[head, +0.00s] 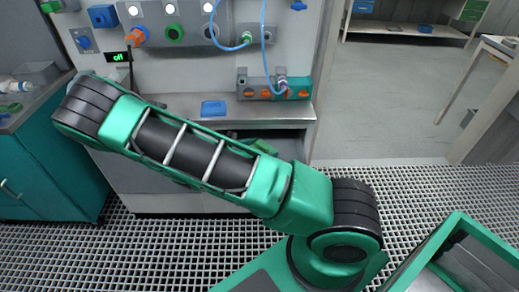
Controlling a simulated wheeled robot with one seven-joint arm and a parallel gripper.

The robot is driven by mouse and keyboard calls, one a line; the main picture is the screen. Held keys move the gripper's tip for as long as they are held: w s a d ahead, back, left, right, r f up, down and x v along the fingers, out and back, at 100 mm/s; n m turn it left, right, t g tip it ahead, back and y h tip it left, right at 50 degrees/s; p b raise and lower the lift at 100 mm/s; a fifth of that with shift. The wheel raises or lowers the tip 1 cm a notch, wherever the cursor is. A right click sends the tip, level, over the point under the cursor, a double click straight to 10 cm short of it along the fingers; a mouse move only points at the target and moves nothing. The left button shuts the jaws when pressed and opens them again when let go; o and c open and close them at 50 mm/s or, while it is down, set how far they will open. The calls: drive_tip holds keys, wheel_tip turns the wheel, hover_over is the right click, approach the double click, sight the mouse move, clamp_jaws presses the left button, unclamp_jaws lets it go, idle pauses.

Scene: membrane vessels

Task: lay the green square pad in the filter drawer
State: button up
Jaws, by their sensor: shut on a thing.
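My arm crosses the view from the lower right to the upper left, in front of the cabinet. My gripper cannot be made out; the arm covers the area where it may be. A green piece (264,147) shows just above the arm, in front of the dark opening under the counter. I cannot tell whether it is the green square pad or part of my arm. The filter drawer cannot be clearly made out; the dark opening (288,137) below the counter is mostly hidden by the arm.
A blue square item (213,109) lies on the grey counter (180,105). A grey block with orange knobs (262,94) stands at its right end. A panel with colored connectors (174,32) is above. A teal cabinet (50,165) stands left. Open floor (385,120) lies right.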

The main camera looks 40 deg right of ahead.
drive_tip(key=shift+s+a+f, duration=0.1)
drive_tip(key=shift+a+f, duration=0.05)
drive_tip(key=shift+f, duration=0.35)
drive_tip(key=o, duration=1.1)
drive_tip(key=shift+f, duration=0.1)
drive_tip(key=shift+c, duration=0.2)
drive_tip(key=shift+r, duration=0.4)
drive_tip(key=r+v, duration=0.1)
drive_tip(key=v, duration=1.1)
drive_tip(key=s+d+r+m+g+y, duration=0.6)
drive_tip(key=s+d+r+m+y, duration=0.25)
drive_tip(key=s+m, duration=0.4)
drive_tip(key=s+r+m+t+y, duration=0.3)
drive_tip(key=s+r+m+y, duration=0.2)
drive_tip(key=s+r+m, duration=0.7)
drive_tip(key=shift+s+a+r+m, duration=0.25)
drive_tip(key=shift+s+r+m, duration=0.15)
drive_tip(key=shift+s+m, duration=0.5)
